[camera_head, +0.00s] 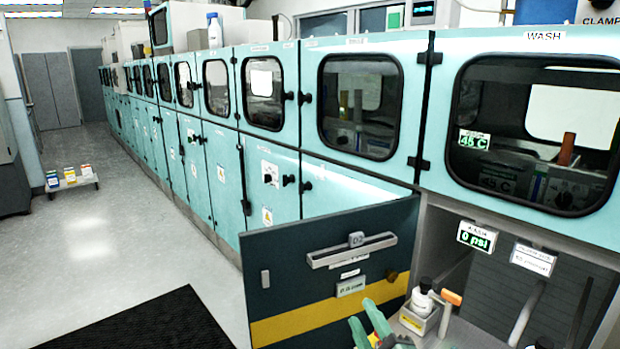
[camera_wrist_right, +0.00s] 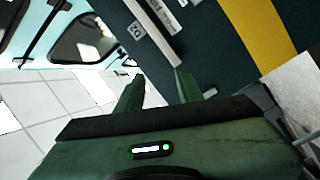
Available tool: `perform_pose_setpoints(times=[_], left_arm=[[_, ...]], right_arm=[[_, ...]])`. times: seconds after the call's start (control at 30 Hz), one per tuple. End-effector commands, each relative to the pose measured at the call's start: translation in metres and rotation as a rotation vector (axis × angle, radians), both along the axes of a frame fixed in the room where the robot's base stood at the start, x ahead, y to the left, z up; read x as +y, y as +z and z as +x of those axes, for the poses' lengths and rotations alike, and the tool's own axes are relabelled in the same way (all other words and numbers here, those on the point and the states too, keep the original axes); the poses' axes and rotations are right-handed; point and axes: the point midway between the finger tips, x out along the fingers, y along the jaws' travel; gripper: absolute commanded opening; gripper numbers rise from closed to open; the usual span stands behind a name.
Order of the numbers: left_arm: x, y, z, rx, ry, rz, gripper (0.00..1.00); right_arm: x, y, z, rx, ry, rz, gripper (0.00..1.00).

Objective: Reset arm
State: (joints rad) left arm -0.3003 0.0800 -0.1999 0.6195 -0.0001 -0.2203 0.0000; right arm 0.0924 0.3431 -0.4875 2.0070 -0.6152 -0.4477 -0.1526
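My right gripper (camera_head: 366,322) shows at the bottom of the head view, with green fingers in front of the lower edge of an open dark door (camera_head: 300,290). In the right wrist view the two fingers (camera_wrist_right: 158,85) stand apart with nothing held between them. The door's silver handle (camera_head: 350,250) is above the gripper in the head view. In the wrist view the handle (camera_wrist_right: 155,30) lies beyond the right-hand fingertip; contact cannot be made out. My left gripper is not in view.
The open bay right of the door holds a white bottle (camera_head: 421,297) in a small tray and an orange-topped handle (camera_head: 451,298). Teal cabinets (camera_head: 270,180) run along the wall. A black mat (camera_head: 150,325) lies on the floor. The aisle at left is mostly clear, with a low cart (camera_head: 72,184) farther back.

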Motion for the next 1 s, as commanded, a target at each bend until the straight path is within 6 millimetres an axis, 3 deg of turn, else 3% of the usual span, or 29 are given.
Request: perform_pose_setpoints(times=[0.03,0.1,0.2,0.3,0.5,0.83,1.0], left_arm=[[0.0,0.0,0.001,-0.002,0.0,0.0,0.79],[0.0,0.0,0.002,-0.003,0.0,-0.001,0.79],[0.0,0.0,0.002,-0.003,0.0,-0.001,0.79],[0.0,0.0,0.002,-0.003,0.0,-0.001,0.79],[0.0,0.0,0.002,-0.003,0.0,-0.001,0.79],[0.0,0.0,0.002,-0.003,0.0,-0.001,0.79],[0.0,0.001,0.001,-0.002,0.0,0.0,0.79]], right_arm=[[-0.022,-0.03,-0.018,0.145,-0.092,0.112,0.36],[-0.049,-0.069,-0.044,0.33,-0.209,0.238,0.36],[-0.076,-0.119,-0.093,0.577,-0.348,0.379,0.36],[-0.089,-0.155,-0.141,0.775,-0.454,0.472,0.36],[-0.098,-0.192,-0.219,1.048,-0.585,0.577,0.36],[-0.098,-0.213,-0.32,1.364,-0.725,0.66,0.36],[-0.097,-0.255,-0.306,1.37,-0.726,0.649,0.36]])
